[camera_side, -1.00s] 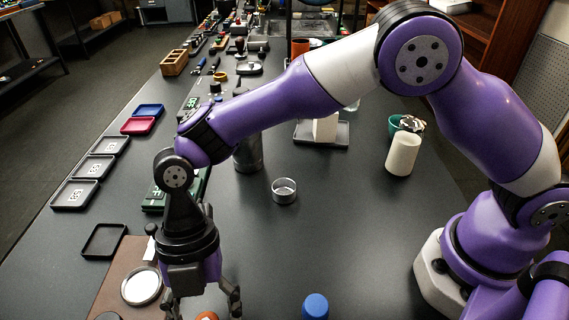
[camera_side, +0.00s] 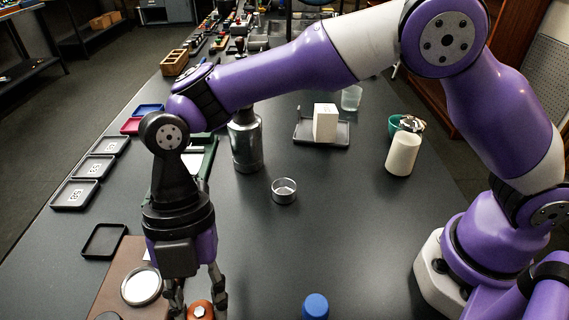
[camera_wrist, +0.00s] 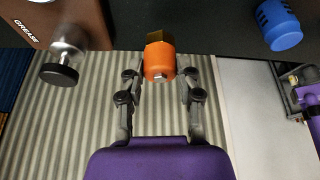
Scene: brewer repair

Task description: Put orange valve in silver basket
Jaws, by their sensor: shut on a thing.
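The orange valve (camera_wrist: 159,60) has a brass-coloured hex end and a small metal stub. It sits between the fingertips of my gripper (camera_wrist: 160,75) in the wrist view, and the gripper is shut on it. In the side view, the valve (camera_side: 200,310) shows at the bottom edge between the fingers of my gripper (camera_side: 197,302), partly cut off by the frame. The silver basket (camera_side: 284,196), a small round open metal cup, stands on the dark table, further back and right of my gripper. It looks empty.
A blue-capped thing (camera_side: 315,307) stands to the right. A dark grey bottle (camera_side: 246,145) stands behind the basket, a white cylinder (camera_side: 402,155) to its right. Table between gripper and basket is clear.

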